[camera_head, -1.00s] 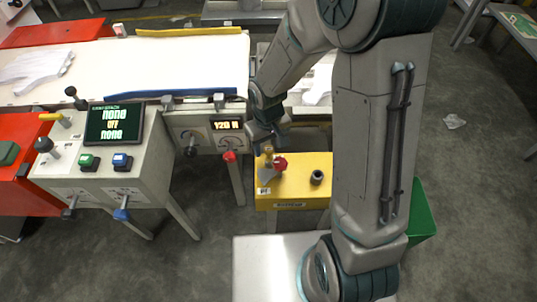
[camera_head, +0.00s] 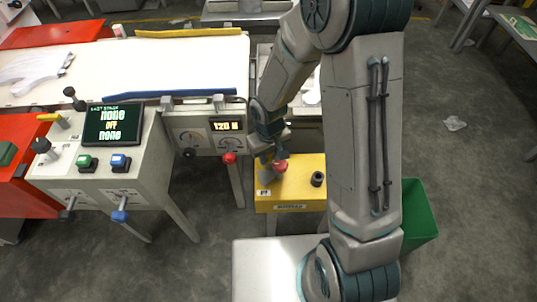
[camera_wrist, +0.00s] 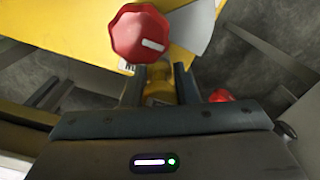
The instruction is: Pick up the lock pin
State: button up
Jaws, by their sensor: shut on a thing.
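The lock pin appears to be the yellow piece (camera_wrist: 158,88) between my fingers in the wrist view. My gripper (camera_wrist: 163,82) is shut on it, one dark finger on each side. In the head view my gripper (camera_head: 268,156) is at the back left of a yellow box (camera_head: 297,195) and hides the pin. A red knob (camera_head: 280,166) stands just in front of the fingers; in the wrist view it (camera_wrist: 140,33) is large and close beyond them. A grey plate (camera_wrist: 192,28) lies beside it. I cannot tell whether the pin is clear of the box.
A dark round post (camera_head: 317,179) stands on the box's right part. A green bin (camera_head: 418,215) is to the right, behind my arm. A control stand with a screen (camera_head: 112,124) is at left. The white conveyor table (camera_head: 190,65) with a blue rail (camera_head: 170,95) runs behind.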

jog(key=shift+r, duration=0.5)
notch_tip(320, 180, up, 4)
jog(key=shift+w+f+p, duration=0.1)
jog(key=shift+f+p, duration=0.05)
jog(key=shift+p, duration=0.4)
jog(key=s+r+p, duration=0.1)
jog(key=s+r, duration=0.5)
jog(key=s, duration=0.5)
jog(key=shift+s+r, duration=0.2)
jog(key=shift+s, duration=0.15)
